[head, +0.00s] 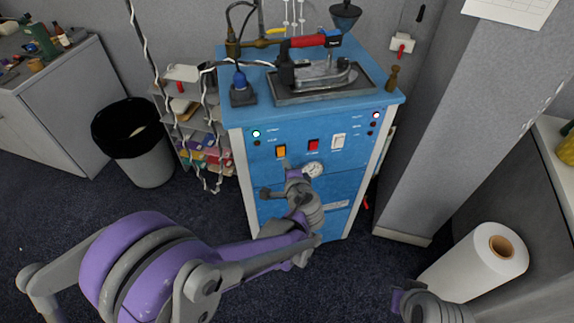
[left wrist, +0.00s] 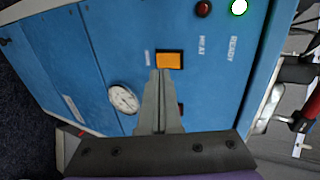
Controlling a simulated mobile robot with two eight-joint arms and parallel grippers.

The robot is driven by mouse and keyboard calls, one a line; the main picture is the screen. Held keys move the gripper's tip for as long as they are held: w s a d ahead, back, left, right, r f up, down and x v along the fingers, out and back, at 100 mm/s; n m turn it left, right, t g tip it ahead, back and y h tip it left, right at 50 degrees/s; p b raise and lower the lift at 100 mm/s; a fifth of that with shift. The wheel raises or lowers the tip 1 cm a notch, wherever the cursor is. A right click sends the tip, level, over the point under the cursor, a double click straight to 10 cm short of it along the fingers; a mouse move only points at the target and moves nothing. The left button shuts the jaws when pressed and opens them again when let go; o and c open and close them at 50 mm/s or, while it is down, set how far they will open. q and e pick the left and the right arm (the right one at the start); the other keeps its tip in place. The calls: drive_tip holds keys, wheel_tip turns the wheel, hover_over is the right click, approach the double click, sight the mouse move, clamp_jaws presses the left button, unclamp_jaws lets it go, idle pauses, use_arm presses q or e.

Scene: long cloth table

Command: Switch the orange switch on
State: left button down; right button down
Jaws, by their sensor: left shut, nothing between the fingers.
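The orange switch (head: 280,151) is on the upper front of a blue cabinet (head: 262,183), left of a red switch (head: 313,145) and a white switch (head: 338,141). It also shows in the left wrist view (left wrist: 170,60), just beyond my fingertips. My left gripper (head: 286,166) is shut and empty, its tips just below the orange switch. In the left wrist view the closed fingers (left wrist: 159,75) point at the switch's edge; I cannot tell whether they touch it. The red switch is mostly hidden there behind the fingers.
A round dial (head: 313,169) sits below the switches. A lit white-green lamp (head: 256,133) is left of them.

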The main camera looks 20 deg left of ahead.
use_arm(q)
drive_tip(key=v, duration=1)
use_arm(e)
drive_tip(key=shift+r, duration=0.1)
use_arm(q)
drive_tip(key=shift+f, duration=0.1)
